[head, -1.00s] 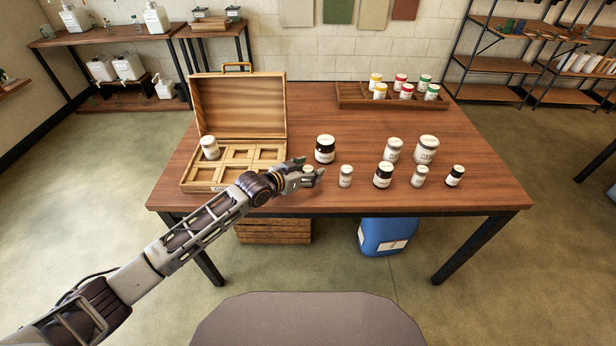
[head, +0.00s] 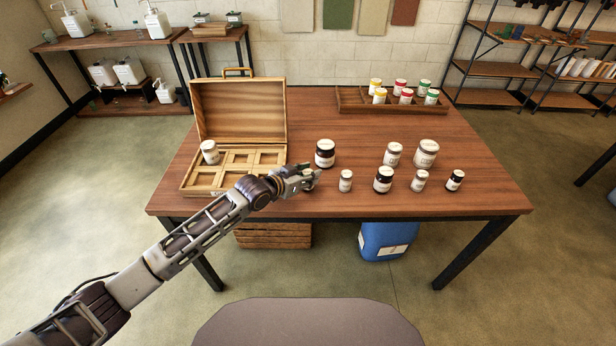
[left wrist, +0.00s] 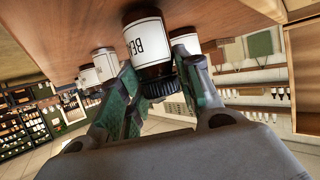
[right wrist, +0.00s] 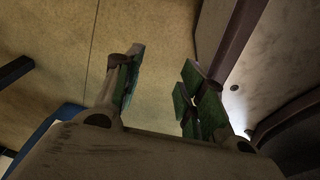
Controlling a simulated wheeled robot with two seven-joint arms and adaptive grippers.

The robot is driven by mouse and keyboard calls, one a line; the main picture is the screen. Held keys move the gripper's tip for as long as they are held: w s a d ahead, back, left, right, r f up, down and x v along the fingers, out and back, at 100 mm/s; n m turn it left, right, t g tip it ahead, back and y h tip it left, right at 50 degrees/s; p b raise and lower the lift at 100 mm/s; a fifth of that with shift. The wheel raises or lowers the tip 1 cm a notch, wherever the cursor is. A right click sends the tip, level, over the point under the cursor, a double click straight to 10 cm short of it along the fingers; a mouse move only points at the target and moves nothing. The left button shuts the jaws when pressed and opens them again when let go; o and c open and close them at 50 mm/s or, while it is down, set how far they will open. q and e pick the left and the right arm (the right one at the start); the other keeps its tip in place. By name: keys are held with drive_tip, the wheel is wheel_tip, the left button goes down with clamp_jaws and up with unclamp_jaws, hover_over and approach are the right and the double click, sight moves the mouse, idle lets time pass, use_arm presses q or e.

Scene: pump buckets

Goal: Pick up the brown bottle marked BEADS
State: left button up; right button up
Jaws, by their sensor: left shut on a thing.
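The brown bottle marked BEADS (left wrist: 147,42) shows in the left wrist view with a white label, of which "BEA" reads, and a dark cap. My left gripper (left wrist: 158,84) has its fingers on either side of the bottle and is shut on it. I cannot tell whether the bottle touches the table. My right gripper (right wrist: 163,68) is open and empty in the right wrist view, with floor behind it.
The open wooden case (head: 187,184) holds one white jar (head: 210,152). Several more jars stand farther right. A tray (head: 349,103) of colour-lidded jars is at the back.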

sight(308, 172)
use_arm(q)
drive_tip(key=shift+r, duration=0.5)
wheel_tip(308, 172, up, 7)
drive_tip(key=shift+f+p, duration=0.1)
drive_tip(key=shift+p, duration=0.25)
drive_tip(key=shift+r, duration=0.95)
use_arm(e)
drive_tip(key=s, duration=0.1)
drive_tip(key=s+d, duration=0.1)
drive_tip(key=shift+s+f, duration=0.15)
drive_tip(key=shift+s, duration=0.2)
drive_tip(key=shift+w, duration=0.25)
use_arm(q)
drive_tip(key=shift+a, duration=0.1)
use_arm(e)
drive_tip(key=shift+w, duration=0.1)
